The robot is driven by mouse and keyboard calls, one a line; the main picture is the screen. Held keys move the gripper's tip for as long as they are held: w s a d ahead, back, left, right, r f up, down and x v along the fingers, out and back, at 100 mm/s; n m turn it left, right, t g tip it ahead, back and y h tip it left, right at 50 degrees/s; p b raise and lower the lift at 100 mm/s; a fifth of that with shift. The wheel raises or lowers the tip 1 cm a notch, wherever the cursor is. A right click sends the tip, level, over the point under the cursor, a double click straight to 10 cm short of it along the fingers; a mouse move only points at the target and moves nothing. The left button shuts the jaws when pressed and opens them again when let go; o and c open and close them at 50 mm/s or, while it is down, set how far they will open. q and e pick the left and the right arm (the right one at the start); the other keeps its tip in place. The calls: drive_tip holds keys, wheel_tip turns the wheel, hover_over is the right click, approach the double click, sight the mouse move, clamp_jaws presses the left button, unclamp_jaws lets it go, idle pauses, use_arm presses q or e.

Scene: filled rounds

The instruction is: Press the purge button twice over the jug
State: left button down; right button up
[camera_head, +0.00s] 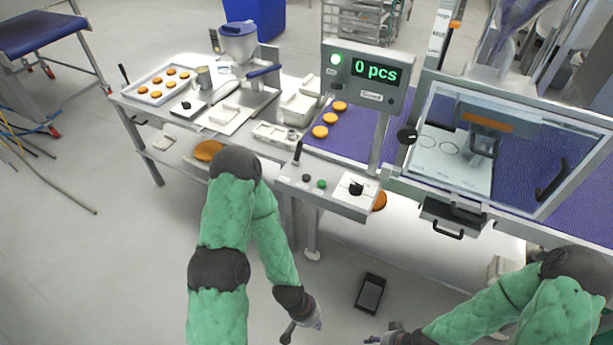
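A grey control panel (325,190) at the front of the line carries a green button (321,184), a small black button (306,178) and a black knob (356,189). I cannot read which control is the purge button. A small grey metal vessel (204,78), possibly the jug, stands on the left table beside the tray. My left gripper (302,329) is low at the bottom centre, below and apart from the panel, with its fingers spread and empty. My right gripper (383,335) is at the bottom edge, partly cut off, its fingers apart and seemingly empty.
A hopper machine (238,45) stands at the back left, near a tray (155,87) of orange rounds. A display (374,72) reads "0 pcs" above the purple belt (345,141). A clear guard (455,150) encloses the right station. A dark flat box (370,293) lies on the floor.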

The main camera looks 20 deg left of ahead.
idle(0.3)
clamp_jaws()
idle(1.1)
